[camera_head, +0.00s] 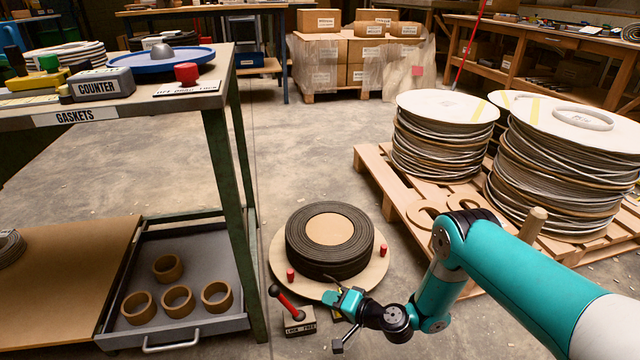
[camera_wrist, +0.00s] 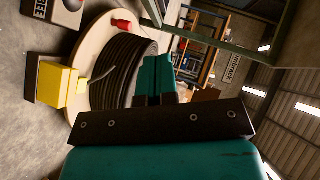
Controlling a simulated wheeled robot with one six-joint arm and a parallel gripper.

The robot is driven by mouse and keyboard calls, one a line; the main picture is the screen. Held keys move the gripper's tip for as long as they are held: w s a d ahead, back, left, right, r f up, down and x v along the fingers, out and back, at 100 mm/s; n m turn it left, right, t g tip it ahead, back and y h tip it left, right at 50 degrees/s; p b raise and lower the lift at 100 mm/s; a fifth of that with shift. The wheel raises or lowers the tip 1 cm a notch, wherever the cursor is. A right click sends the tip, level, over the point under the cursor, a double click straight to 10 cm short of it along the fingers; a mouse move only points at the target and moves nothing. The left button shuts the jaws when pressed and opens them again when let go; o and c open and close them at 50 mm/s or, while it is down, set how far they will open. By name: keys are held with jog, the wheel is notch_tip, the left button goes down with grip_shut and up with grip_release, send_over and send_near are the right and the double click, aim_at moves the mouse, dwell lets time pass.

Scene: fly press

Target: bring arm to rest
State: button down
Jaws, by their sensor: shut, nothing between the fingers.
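My arm reaches in from the lower right of the head view, and my gripper (camera_head: 335,295) is low over the near edge of a round pale board (camera_head: 280,245). A black coil (camera_head: 330,240) lies on that board. In the wrist view my gripper's teal fingers (camera_wrist: 155,78) are together with nothing between them, and the coil (camera_wrist: 125,65) shows just beyond and to the left. I cannot tell whether the fingers touch the coil.
A red-handled lever (camera_head: 284,298) on a box marked LOCK FREE (camera_head: 300,325) stands close left of my gripper. The gaskets bench (camera_head: 120,105) is at left, with rings in its drawer (camera_head: 125,285). A pallet (camera_head: 385,190) of reels is at right. Floor behind the coil is clear.

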jog(key=w+a+r+n+g+y, duration=0.1)
jog(key=a+r+n+g, duration=0.15)
jog(key=r, duration=0.65)
jog(key=w+a+r+n+g, duration=0.1)
jog(key=r+n+g, duration=0.15)
jog(key=r, duration=0.55)
jog(key=s+r+n+g+h+p, duration=0.15)
jog(key=s+r+n, duration=0.3)
jog(key=r, duration=0.85)
jog(key=s+d+r+n+g+h+p, duration=0.1)
jog(key=s+d+r+h, duration=0.1)
jog(key=s+d+r, duration=0.55)
jog(key=s+d+r+g+h+p, duration=0.1)
jog(key=s+d+r+h, duration=0.2)
jog(key=s, duration=0.7)
jog(key=s+d+r+n+g+h+p, duration=0.1)
jog(key=s+d+r+h, duration=0.15)
jog(key=s+r, duration=0.55)
notch_tip(320, 180, up, 35)
jog(key=p, duration=3.6)
jog(key=shift+s+d+y, duration=0.15)
jog(key=shift+d+y, duration=0.1)
jog(key=shift+y, duration=0.05)
jog(key=shift+m+t, duration=0.25)
